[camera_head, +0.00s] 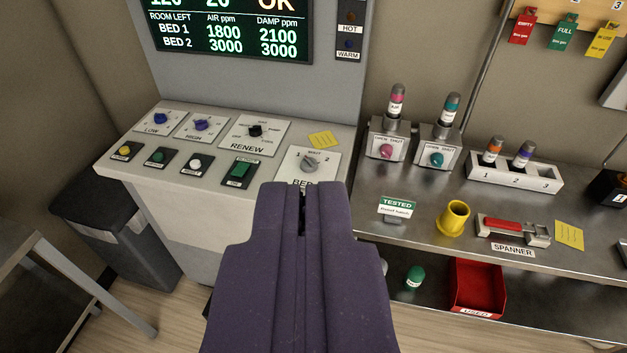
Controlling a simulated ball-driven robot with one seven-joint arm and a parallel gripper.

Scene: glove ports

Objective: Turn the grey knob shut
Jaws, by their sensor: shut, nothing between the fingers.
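A grey knob (310,163) sits on a white plate marked BED at the right end of the sloped console; the numeral 1 shows on the plate and its lower edge is hidden by my gripper. My purple gripper (303,190) is shut and empty. In the picture its tips are just below the knob; I cannot tell how far above the console they are, and no contact shows.
The console (180,200) also has blue knobs (159,118), a black RENEW knob (255,130) and several buttons. The steel bench (400,235) holds a rack (515,178), a yellow cup (453,218) and a red-handled spanner tool (512,228). A dark bin (115,225) stands left.

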